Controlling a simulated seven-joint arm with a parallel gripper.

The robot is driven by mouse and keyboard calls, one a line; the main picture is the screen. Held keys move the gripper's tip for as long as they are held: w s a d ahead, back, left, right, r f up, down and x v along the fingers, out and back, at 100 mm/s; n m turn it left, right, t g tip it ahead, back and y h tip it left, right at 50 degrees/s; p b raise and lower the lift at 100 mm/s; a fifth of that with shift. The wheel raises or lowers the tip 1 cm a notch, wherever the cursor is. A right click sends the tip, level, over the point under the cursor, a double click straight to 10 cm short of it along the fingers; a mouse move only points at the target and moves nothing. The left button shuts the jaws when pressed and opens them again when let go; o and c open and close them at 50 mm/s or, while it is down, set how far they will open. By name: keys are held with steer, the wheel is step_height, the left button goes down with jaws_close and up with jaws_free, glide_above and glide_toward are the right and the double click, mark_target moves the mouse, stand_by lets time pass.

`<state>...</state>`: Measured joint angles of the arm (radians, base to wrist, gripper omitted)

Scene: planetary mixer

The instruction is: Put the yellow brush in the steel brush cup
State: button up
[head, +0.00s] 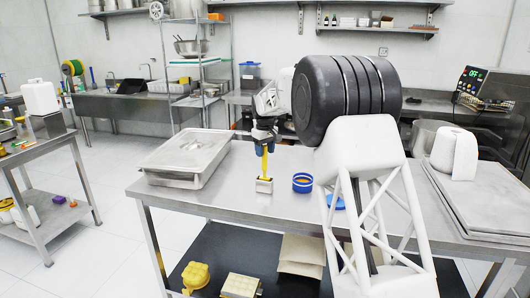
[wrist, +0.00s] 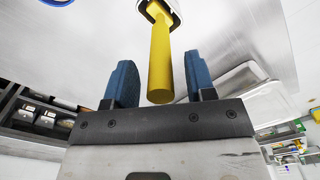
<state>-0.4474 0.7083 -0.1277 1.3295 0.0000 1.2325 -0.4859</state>
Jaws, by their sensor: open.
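The yellow brush (head: 265,168) stands roughly upright on the table, its handle up toward my gripper (head: 264,148). Its lower end meets the small steel brush cup (head: 264,186) and appears to be inside it; the bristles are hidden. In the wrist view the yellow brush handle (wrist: 161,62) runs between the two blue fingers of my gripper (wrist: 161,80), with visible gaps on both sides. The fingers are open and not closed on it. The cup's pale rim (wrist: 150,12) shows at the top of the wrist view.
A blue round container (head: 302,183) stands right of the cup, with a flat blue lid (head: 335,202) nearby. A large lidded steel tray (head: 186,158) is to the left on the steel table (head: 225,203). The tabletop between tray and cup is clear.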

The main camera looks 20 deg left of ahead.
step_height(320, 180, up, 12)
steer(key=shift+f, duration=0.15)
stand_by(0.5)
stand_by(0.6)
steer(key=shift+s+d+r, duration=0.1)
steer(key=shift+d+r, duration=0.1)
steer(key=shift+d, duration=0.05)
steer(key=s+d+r+m+t, duration=0.1)
steer(key=s+d+r+m, duration=0.25)
steer(key=s+d, duration=1.1)
steer(key=s+d+r+m, duration=0.2)
steer(key=s+d+r, duration=0.3)
steer(key=s+d, duration=1)
steer(key=s+d+f+m, duration=0.1)
steer(key=s+d+f, duration=0.4)
steer(key=s, duration=0.6)
steer(key=s+d+f+m+t, duration=0.1)
steer(key=s+d+f, duration=0.4)
steer(key=s, duration=0.7)
steer(key=s+d+f+m, duration=0.3)
steer(key=s+d+f, duration=0.3)
steer(key=s, duration=0.6)
steer(key=shift+s+f+t, duration=0.2)
steer(key=shift+s+t, duration=0.05)
steer(key=shift+t, duration=0.05)
